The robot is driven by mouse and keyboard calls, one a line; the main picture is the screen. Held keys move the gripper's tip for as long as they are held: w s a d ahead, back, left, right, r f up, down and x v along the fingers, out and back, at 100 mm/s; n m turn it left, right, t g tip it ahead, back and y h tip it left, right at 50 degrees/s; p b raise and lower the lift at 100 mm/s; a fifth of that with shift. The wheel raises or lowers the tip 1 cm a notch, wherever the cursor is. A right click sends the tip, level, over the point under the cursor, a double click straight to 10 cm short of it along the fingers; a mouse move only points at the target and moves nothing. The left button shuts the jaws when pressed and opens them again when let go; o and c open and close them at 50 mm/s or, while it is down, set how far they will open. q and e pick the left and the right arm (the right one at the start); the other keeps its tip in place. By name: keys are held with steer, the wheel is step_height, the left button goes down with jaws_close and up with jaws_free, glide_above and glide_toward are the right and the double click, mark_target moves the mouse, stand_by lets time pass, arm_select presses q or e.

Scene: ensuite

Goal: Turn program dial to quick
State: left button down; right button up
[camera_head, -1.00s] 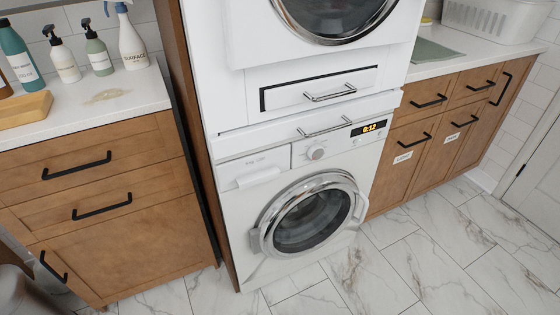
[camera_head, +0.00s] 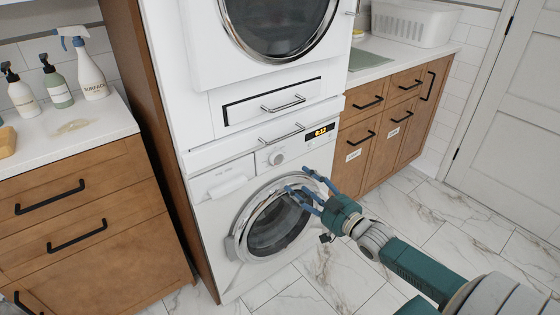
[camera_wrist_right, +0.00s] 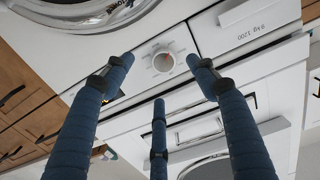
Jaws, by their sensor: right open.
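The program dial (camera_head: 276,158) is a round, light knob on the white control panel of the lower washing machine (camera_head: 222,215). It also shows in the right wrist view (camera_wrist_right: 163,61), between and beyond the fingertips, with small marks around it too fine to read. My right gripper (camera_head: 307,188) comes in from the lower right in the head view, in front of the round door and below and right of the dial. Its blue fingers are spread open and empty (camera_wrist_right: 160,72), apart from the dial. An orange display (camera_head: 320,132) sits right of the dial. My left gripper is not in view.
A metal bar handle (camera_head: 282,133) juts out just above the dial. The detergent drawer (camera_head: 224,179) is left of it. A dryer (camera_head: 278,30) is stacked above. Wooden cabinets (camera_head: 88,222) stand on both sides, and the marble floor (camera_head: 445,225) at right is clear.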

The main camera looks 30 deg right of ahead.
mark_target(279, 161)
steer(key=w, duration=0.3)
steer(key=w+r+b, duration=0.1)
steer(key=w, duration=0.2)
steer(key=w+b, duration=0.1)
steer(key=w, duration=0.2)
steer(key=shift+w+a+r, duration=0.1)
steer(key=shift+w+r, duration=0.1)
steer(key=shift+w, duration=0.05)
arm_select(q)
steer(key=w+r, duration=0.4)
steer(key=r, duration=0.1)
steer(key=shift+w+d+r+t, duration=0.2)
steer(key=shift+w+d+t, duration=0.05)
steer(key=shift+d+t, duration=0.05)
arm_select(e)
steer(key=shift+w+a, duration=0.1)
steer(key=shift+w, duration=0.65)
steer(key=c, duration=1.1)
